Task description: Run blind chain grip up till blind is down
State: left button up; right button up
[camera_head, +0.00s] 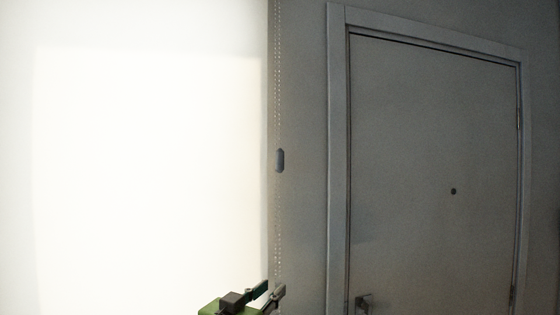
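The blind (150,170) is a bright white panel that fills the left half of the head view down to the bottom edge. Its lower end is not in view. A beaded chain (278,90) hangs along its right edge against the grey wall. The chain grip (280,160) is a small blue-grey oval on the chain, at about mid-height of the picture. My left gripper (271,297) is at the bottom edge, well below the grip and close to the chain. Its fingertips look apart, and I see nothing held between them. My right gripper is not in view.
A grey door (435,170) in a frame (337,150) stands to the right, with a handle (363,303) low on its left side and a peephole (453,191). The strip of wall (303,200) between chain and door frame is bare.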

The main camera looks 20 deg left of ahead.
pick_arm(q)
notch_tip(320, 180, up, 13)
jog(key=a+t, duration=0.2)
jog(key=t+h, duration=0.2)
send_near(278, 160)
jog(key=shift+y, duration=0.3)
jog(key=p+x, duration=0.7)
jog(key=x, duration=0.2)
jog(key=shift+w+d+r, duration=0.15)
jog(key=shift+w, duration=0.1)
jog(key=shift+p+x, duration=0.5)
jog(key=shift+x, duration=0.25)
